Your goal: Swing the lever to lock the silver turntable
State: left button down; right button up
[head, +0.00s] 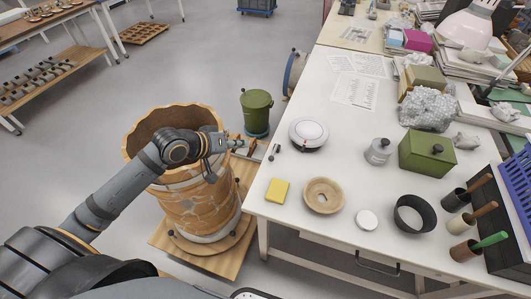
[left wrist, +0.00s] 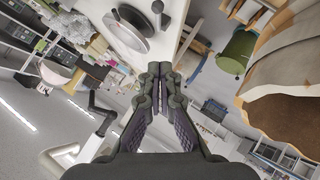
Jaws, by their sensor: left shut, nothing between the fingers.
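The silver turntable (head: 308,132) is a round pale disc on the white table, near its left edge. It also shows in the left wrist view (left wrist: 118,38), beyond the fingertips. The lever (head: 275,150), small and dark with a black knob, stands by the table edge just left of the turntable. A black knob (left wrist: 157,7) shows beside the disc in the left wrist view. My left gripper (head: 252,147) is shut and empty, left of the lever and seemingly apart from it. Its fingertips (left wrist: 160,70) meet in the wrist view. My right gripper is not in view.
A big patched brown vessel (head: 190,205) stands on a wooden board under my left arm. A green bin (head: 257,110) stands behind it.

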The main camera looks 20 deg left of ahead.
aim_at(274, 152)
pick_arm(q)
jog(key=x, duration=0.3)
jog(key=s+b+x, duration=0.1)
jog(key=x, duration=0.3)
jog(key=d+f+x, duration=0.1)
jog(key=x, duration=0.3)
jog(key=shift+s+f, duration=0.15)
jog(key=shift+s, duration=0.2)
jog(key=shift+d+f, duration=0.25)
jog(key=shift+f, duration=0.05)
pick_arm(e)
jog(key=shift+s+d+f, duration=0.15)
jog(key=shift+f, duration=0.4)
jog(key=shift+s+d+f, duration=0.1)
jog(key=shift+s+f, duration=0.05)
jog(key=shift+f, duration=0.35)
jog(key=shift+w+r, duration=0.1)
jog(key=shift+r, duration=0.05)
